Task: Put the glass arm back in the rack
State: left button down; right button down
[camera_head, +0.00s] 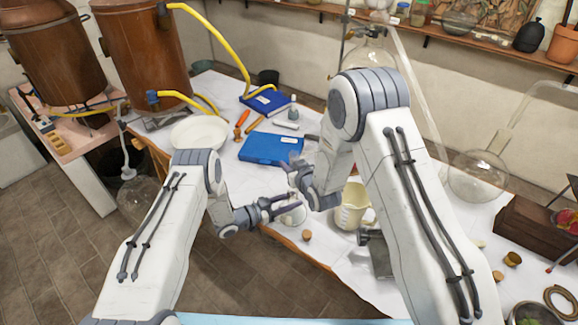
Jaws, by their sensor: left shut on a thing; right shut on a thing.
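My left gripper (280,206) is near the front edge of the white table, its dark fingers shut at a small clear glass piece (294,214). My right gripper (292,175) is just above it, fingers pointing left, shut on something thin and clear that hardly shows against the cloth. I cannot tell whether both hold the same glass, or which part is the glass arm. My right forearm and the fingers hide part of this area. I cannot make out a rack for certain.
A blue case (270,149) and white bowl (199,133) lie behind the grippers. A cream jug (352,206) stands close right of my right gripper, and a cork (306,235) near the table edge. A round glass flask (478,176) stands farther right. Copper vessels (145,55) stand back left.

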jog(key=shift+r, duration=0.15)
pick_arm(q)
jog(key=shift+c, duration=1.8)
grip_release()
jog(key=shift+s+a, duration=0.15)
jog(key=shift+a, duration=0.2)
jog(key=r+v, duration=0.2)
jog(key=v, duration=0.9)
jog(key=shift+b, duration=0.4)
pick_arm(e)
jog(key=shift+r, duration=0.55)
pick_arm(q)
jog(key=shift+r, duration=0.2)
